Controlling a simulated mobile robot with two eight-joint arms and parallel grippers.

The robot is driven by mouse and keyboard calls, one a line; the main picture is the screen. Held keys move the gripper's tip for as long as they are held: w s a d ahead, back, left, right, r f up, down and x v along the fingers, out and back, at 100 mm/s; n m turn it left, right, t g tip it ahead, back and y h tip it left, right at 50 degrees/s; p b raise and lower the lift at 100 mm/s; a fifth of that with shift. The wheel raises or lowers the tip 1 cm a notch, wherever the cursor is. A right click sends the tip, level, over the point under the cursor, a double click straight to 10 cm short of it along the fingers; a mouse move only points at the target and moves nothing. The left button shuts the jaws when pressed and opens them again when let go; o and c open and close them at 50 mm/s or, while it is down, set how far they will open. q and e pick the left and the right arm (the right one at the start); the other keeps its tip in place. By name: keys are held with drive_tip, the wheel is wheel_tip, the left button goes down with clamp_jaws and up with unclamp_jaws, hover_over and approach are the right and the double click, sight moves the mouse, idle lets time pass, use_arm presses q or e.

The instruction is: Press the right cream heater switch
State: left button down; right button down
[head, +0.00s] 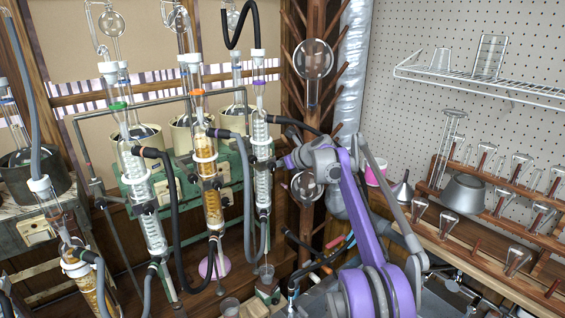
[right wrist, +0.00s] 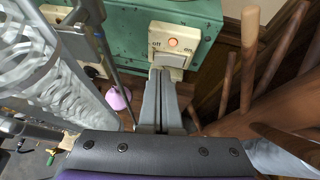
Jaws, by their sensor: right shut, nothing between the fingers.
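In the right wrist view a cream heater switch (right wrist: 188,40) is mounted on a green heater box (right wrist: 125,30). It has "off" and "on" marks, a round orange-red lamp and a pale rocker. My right gripper (right wrist: 162,72) is shut and empty, its fingertips overlapping the lower edge of this switch; I cannot tell whether they touch it. In the head view my purple right arm reaches up toward the glass columns, and my right gripper's tips are hard to make out among the tubes. Another cream switch (head: 38,231) shows at the left. My left gripper is not in view.
Glass condensers (head: 208,170) with dark hoses stand close to my right arm. A wooden peg rack (head: 312,110) rises beside it, and its pegs (right wrist: 228,85) flank the gripper on the right. A shelf of flasks (head: 480,200) stands at the right.

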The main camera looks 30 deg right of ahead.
drive_tip(key=x, duration=0.3)
drive_tip(key=shift+a, duration=0.1)
